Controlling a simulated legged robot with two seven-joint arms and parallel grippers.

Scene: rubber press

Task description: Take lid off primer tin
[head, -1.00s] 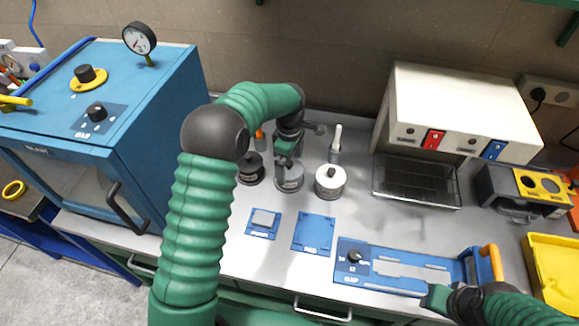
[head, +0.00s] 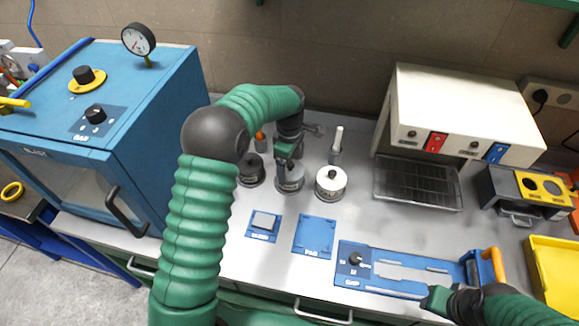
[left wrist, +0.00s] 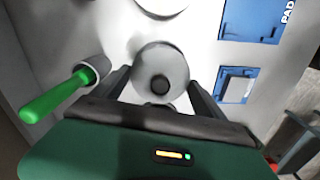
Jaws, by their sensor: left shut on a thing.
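My left gripper (head: 286,156) is directly above the middle tin, pointing down. In the left wrist view, its fingers lie either side of a round grey lid (left wrist: 160,68) with a dark knob, and it is shut on this lid. I cannot see a gap between lid and tin, and no label is readable. My right gripper (head: 438,298) is at the front edge of the gap fixture; its fingers are unclear.
A pot with a white-handled tool (head: 337,145) stands behind the tins. A green-handled tool (left wrist: 55,97) in a pot is close beside the left fingers. Blue pads (head: 313,236) and the gap fixture (head: 350,278) lie in front. A blue cabinet (head: 150,110) stands left, a white heater unit (head: 455,110) right.

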